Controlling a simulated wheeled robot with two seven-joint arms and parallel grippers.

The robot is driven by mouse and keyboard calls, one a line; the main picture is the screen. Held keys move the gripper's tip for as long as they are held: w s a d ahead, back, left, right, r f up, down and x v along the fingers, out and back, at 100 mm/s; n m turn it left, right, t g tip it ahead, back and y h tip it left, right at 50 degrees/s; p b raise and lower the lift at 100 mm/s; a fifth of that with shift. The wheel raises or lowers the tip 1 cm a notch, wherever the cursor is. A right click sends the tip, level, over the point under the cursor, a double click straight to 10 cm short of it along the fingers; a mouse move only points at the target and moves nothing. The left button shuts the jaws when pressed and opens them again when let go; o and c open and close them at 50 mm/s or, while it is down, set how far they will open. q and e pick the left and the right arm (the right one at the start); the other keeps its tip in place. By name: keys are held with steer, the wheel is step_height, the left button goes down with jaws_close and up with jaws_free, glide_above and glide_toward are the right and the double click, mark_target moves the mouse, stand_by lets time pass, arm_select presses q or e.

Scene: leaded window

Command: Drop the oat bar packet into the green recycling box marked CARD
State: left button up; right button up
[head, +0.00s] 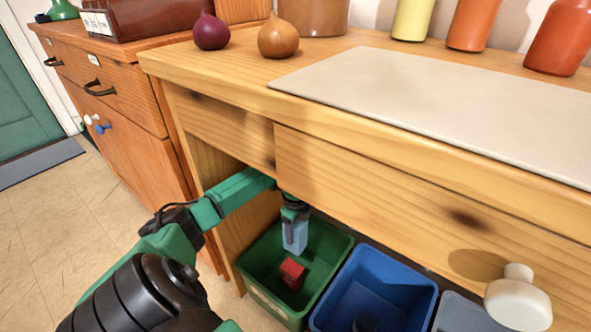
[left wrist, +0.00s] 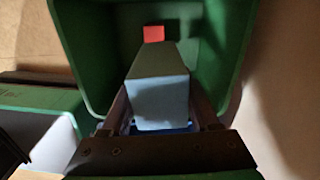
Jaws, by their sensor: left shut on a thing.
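My left gripper (head: 294,216) is shut on a light blue packet (head: 296,239), seemingly the oat bar packet; no print on it is readable. It hangs down over the open green box (head: 328,252) under the bench. In the left wrist view the packet (left wrist: 157,98) sits between the two fingers (left wrist: 162,108), with the green box's walls (left wrist: 85,45) around it. A pale label strip (head: 268,302) is on the box's front, too small to read. A small red carton (head: 291,273) lies inside the green box. My right gripper is not in view.
A blue box (head: 405,290) stands right of the green one, with a dark thing in it, and a grey box (head: 460,312) beyond. The wooden bench (head: 215,80) overhangs them, with a white knob (head: 518,300) at front right. Open tiled floor (head: 80,215) lies left.

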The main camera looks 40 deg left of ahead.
arm_select(q)
steer(key=shift+f, duration=0.4)
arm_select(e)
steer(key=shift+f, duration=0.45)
arm_select(q)
steer(key=shift+r, duration=0.1)
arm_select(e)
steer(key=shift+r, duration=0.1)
arm_select(q)
steer(key=o, duration=1.4)
step_height(320, 180, up, 11)
steer(key=p, duration=0.4)
steer(key=shift+r, duration=0.55)
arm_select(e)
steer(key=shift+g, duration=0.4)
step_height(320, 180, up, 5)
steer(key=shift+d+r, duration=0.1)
arm_select(q)
steer(key=shift+f, duration=0.1)
